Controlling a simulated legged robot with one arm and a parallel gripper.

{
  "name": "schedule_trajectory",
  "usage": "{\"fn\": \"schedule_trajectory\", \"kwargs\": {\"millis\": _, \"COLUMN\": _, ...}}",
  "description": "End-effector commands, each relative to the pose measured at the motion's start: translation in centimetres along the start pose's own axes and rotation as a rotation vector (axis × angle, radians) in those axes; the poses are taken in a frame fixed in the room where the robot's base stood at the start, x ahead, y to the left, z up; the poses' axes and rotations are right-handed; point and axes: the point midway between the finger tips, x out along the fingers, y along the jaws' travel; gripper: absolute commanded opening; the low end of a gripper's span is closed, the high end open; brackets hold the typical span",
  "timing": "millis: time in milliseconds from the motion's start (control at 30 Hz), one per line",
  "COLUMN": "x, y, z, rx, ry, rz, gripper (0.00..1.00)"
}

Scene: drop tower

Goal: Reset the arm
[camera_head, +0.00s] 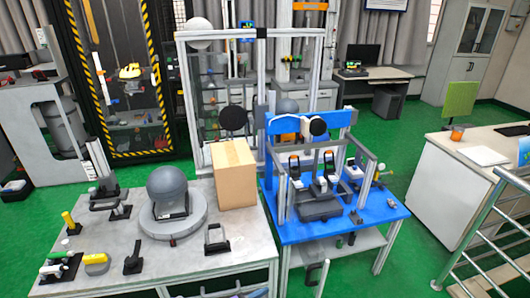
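No part that I can clearly make out as my gripper shows in the head view. A dark shape with a little green cuts in at the bottom edge, and I cannot tell what it is. A cardboard box (234,175) stands upright at the table's right rear corner. A blue table (300,230) stands beside it and bears a grey and blue frame (310,125) with black clamps.
Several small tools and brackets lie on the grey table's left side, including a yellow-handled one (96,262). A metal railing (478,235) and white desk (450,195) stand at the right. Green floor (395,175) is open between the blue table and desk.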

Motion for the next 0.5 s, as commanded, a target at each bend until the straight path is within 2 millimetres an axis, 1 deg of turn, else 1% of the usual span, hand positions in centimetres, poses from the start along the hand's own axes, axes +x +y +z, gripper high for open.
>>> {"fn": "schedule_trajectory", "kwargs": {"millis": 67, "x": 0.1, "y": -0.8, "z": -0.1, "rx": 0.011, "ry": -0.033, "rz": -0.013, "gripper": 0.41}}
{"fn": "schedule_trajectory", "kwargs": {"millis": 167, "x": 0.1, "y": -2.9, "z": 0.1, "rx": 0.037, "ry": -0.127, "rz": -0.059, "gripper": 0.41}}
{"fn": "schedule_trajectory", "kwargs": {"millis": 267, "x": -0.3, "y": -6.3, "z": -0.3, "rx": 0.082, "ry": -0.264, "rz": -0.134, "gripper": 0.41}}
{"fn": "schedule_trajectory", "kwargs": {"millis": 300, "x": -0.5, "y": -7.7, "z": -0.5, "rx": 0.099, "ry": -0.325, "rz": -0.169, "gripper": 0.41}}
{"fn": "schedule_trajectory", "kwargs": {"millis": 367, "x": -0.9, "y": -9.7, "z": -1.0, "rx": 0.122, "ry": -0.41, "rz": -0.222, "gripper": 0.41}}
{"fn": "schedule_trajectory", "kwargs": {"millis": 500, "x": -2.2, "y": -14.0, "z": -3.2, "rx": 0.173, "ry": -0.593, "rz": -0.353, "gripper": 0.41}}
